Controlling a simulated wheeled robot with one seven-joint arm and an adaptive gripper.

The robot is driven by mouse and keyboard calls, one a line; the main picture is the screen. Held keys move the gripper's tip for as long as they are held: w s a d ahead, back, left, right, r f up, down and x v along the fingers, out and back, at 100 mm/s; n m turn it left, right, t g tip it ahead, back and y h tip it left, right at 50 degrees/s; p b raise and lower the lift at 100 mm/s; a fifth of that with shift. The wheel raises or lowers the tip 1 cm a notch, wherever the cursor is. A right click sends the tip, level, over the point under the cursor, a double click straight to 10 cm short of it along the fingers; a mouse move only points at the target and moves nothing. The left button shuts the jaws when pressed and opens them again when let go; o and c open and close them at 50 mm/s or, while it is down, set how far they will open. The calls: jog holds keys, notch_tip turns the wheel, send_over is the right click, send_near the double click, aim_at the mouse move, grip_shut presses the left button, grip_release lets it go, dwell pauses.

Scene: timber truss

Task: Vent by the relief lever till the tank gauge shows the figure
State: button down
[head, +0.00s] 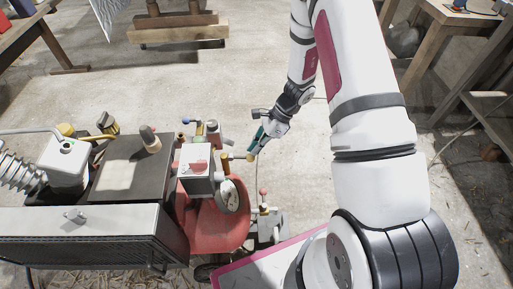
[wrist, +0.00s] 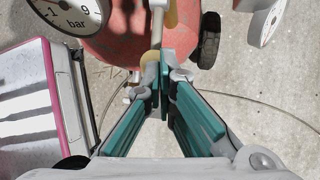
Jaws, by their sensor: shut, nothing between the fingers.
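The red tank (head: 215,218) belongs to a machine at the lower middle of the head view. A round white gauge (head: 228,196) stands on its right side. In the wrist view the gauge (wrist: 68,14) is cut off by the top edge; "1", "9" and "bar" show, but I cannot read a needle. A tan-tipped lever (head: 250,157) sticks out to the right above the tank, probably the relief lever. My gripper (head: 254,149) is shut and empty at its tip. In the wrist view my gripper's teal fingers (wrist: 165,62) meet beside a pale rod; I cannot tell whether they touch it.
A grey box with a red mark (head: 195,168) stands left of the gauge. A red-knobbed fitting (head: 263,193) stands lower right of it. A black wheel (wrist: 208,40) is beside the tank. Concrete floor (head: 190,80) is clear behind the machine.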

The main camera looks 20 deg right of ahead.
jog(key=shift+r, duration=0.1)
jog(key=w+a+r+p+v, duration=0.1)
jog(key=p+v, duration=0.4)
jog(key=v, duration=0.8)
jog(key=shift+a+r, duration=0.5)
jog(key=shift+a, duration=0.1)
